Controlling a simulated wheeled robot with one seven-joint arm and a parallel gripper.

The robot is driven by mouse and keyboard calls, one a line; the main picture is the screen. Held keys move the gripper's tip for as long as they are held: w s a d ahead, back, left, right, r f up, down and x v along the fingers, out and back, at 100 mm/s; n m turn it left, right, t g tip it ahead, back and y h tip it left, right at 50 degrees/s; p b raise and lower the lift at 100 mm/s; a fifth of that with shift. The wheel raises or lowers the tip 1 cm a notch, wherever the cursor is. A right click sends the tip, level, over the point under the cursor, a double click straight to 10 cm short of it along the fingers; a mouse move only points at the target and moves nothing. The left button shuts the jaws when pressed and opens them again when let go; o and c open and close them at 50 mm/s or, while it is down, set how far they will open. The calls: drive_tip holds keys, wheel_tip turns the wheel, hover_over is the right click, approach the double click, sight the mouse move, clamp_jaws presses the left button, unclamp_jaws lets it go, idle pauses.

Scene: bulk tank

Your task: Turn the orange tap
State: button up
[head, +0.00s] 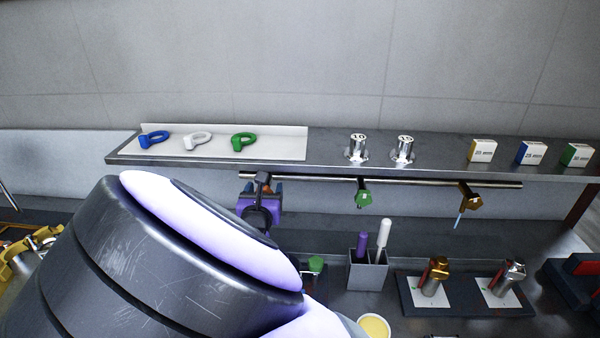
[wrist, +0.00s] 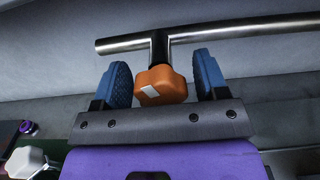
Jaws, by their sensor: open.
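The orange tap (wrist: 160,88) hangs from a metal rail in the wrist view. Its knob is a blocky orange piece with a pale mark on its face, under a dark stem. My gripper (wrist: 163,76) is open, with one blue finger pad on each side of the orange knob. A narrow gap shows on both sides, smaller on the left. In the head view my purple gripper (head: 260,200) is at the rail's left end and hides most of this tap.
The rail (head: 420,182) also carries a green tap (head: 363,196) and a brown-gold tap (head: 469,199) with a pale stream below. A shelf (head: 330,157) above holds rings, metal weights and small boxes. A grey holder (head: 367,272) and fittings stand below. My arm hides the lower left.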

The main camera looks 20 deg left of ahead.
drive_tip(key=c, duration=0.9)
drive_tip(key=m, duration=0.2)
drive_tip(key=shift+w+d+m, duration=0.1)
drive_tip(key=shift+m, duration=0.9)
drive_tip(key=o, duration=0.9)
drive_tip(key=v, duration=1.1)
